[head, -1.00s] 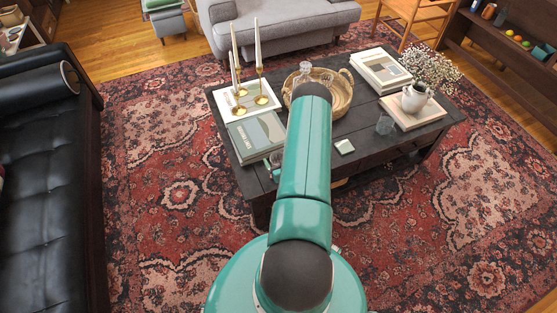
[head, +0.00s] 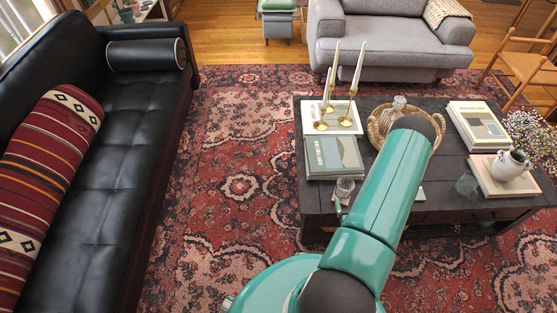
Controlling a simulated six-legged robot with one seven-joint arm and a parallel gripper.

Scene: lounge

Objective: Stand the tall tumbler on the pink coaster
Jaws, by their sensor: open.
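Two clear glasses stand on the dark coffee table (head: 440,205). One glass (head: 345,187) is near the table's front left, left of my arm. The other glass (head: 467,185) is at the right, beside the books under the white jug. I cannot tell for certain which is the tall tumbler. A pale coaster edge (head: 420,194) shows just right of my arm; the rest is hidden. No pink coaster can be made out. A small teal piece by the left glass is too small to identify. My arm reaches over the table and hides its own gripper.
Brass candlesticks (head: 352,110) stand on books at the table's left. A wicker tray (head: 437,140) with a decanter (head: 396,108) is behind my arm. A white jug with flowers (head: 508,165) stands right. A black sofa (head: 120,160) is at left; open rug lies between.

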